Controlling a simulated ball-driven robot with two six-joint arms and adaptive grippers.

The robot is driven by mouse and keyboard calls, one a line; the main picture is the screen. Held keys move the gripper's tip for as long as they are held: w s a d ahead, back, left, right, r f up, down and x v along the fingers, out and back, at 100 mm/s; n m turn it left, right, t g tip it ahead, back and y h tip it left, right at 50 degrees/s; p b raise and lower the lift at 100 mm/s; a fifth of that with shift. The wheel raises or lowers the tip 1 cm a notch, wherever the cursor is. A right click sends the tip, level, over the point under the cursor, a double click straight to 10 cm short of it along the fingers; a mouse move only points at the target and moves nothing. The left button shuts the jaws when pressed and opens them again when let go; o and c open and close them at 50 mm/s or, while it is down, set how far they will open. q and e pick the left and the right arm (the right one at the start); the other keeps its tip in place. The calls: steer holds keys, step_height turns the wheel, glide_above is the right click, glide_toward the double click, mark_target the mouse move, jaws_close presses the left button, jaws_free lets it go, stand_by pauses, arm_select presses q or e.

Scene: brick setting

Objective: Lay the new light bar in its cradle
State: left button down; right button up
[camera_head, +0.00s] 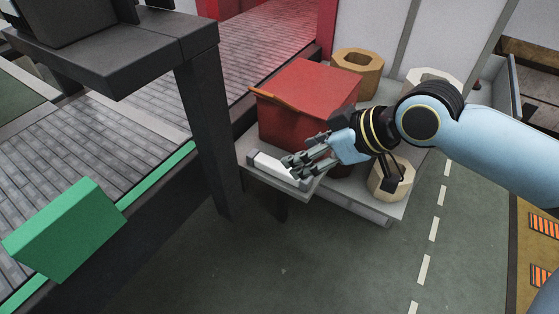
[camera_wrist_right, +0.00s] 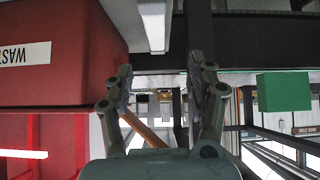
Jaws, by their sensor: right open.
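A white light bar (camera_head: 272,168) lies on a grey shelf (camera_head: 252,176) in front of the red box, with dark grey pieces at its ends. I cannot tell whether these pieces are its cradle or a holder. My right gripper (camera_head: 291,162) is open, with its fingertips over the right part of the bar. In the right wrist view the bar (camera_wrist_right: 154,24) shows beyond the open fingers (camera_wrist_right: 160,75), with nothing clearly held between them. No separate cradle can be made out. My left gripper is in neither view.
The red box (camera_head: 310,105), marked WASTE in the wrist view (camera_wrist_right: 60,50), stands right behind the bar. Octagonal tan pieces (camera_head: 357,62) stand around it. A dark frame (camera_head: 203,125) and a conveyor (camera_head: 130,135) with a green block (camera_head: 65,230) lie left. Floor in front is clear.

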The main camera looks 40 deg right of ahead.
mark_target(271, 161)
steer(key=x, duration=0.4)
steer(key=shift+w+a+b, duration=0.1)
steer(key=shift+a+b, duration=0.05)
steer(key=shift+b, duration=0.2)
steer(key=x, duration=0.6)
steer(key=shift+w+d, duration=0.3)
jaws_close()
steer(key=shift+r, duration=0.1)
